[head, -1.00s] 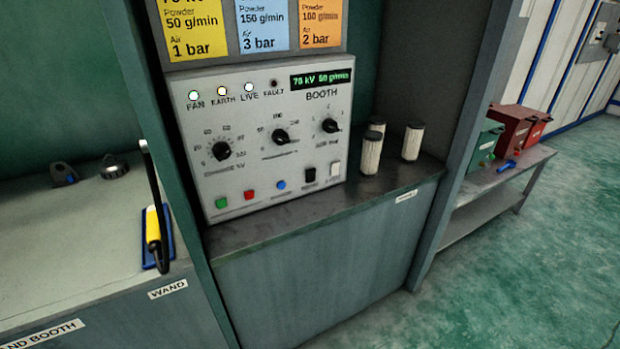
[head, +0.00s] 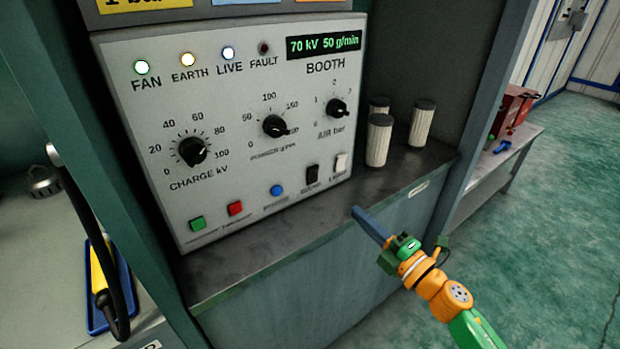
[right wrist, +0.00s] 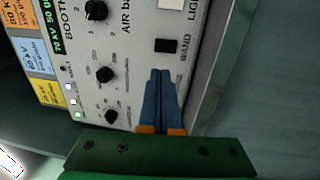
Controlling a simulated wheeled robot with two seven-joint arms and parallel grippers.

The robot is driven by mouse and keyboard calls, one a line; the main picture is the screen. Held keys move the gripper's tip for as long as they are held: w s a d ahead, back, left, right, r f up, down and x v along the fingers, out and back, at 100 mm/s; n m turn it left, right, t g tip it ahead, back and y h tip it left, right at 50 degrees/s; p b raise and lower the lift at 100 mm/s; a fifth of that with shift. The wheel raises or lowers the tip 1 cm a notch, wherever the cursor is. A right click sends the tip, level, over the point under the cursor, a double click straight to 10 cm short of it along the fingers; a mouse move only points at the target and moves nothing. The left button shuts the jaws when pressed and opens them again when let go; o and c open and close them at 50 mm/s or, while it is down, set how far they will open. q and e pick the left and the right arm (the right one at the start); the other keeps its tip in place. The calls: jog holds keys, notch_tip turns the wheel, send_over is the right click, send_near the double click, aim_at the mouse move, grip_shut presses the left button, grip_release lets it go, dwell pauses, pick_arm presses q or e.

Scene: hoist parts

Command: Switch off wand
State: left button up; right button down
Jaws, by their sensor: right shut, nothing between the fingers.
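The grey booth control panel (head: 240,120) stands on the counter. Its black rocker switch (head: 312,174) sits low on the right, beside a white one (head: 341,162). In the right wrist view the black switch (right wrist: 166,45) is labelled WAND and the white switch (right wrist: 171,5) LIGHT. My right gripper (head: 358,212) is shut and empty, its blue fingers in front of the counter edge, below and right of the switches. In the wrist view its fingertips (right wrist: 160,73) point at the black switch, with a gap in the picture. The yellow wand (head: 98,270) lies on a blue tray (head: 125,280) at left.
FAN, EARTH and LIVE lamps are lit; FAULT is dark. Green (head: 197,223), red (head: 235,208) and blue (head: 277,190) buttons sit left of the switches. Several pale cylinders (head: 379,140) stand right of the panel. The cabinet's side walls bound the recess.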

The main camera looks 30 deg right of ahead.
aim_at(314, 171)
jog(key=w, duration=0.4)
jog(key=w+r, duration=0.1)
jog(key=w, duration=0.4)
jog(key=w+a+p, duration=0.1)
jog(key=w, duration=0.3)
jog(key=shift+w+r, duration=0.2)
jog(key=shift+r, duration=0.15)
jog(key=shift+w+r, duration=0.2)
jog(key=shift+r, duration=0.1)
jog(key=shift+s, duration=0.1)
jog(key=shift+f, duration=0.1)
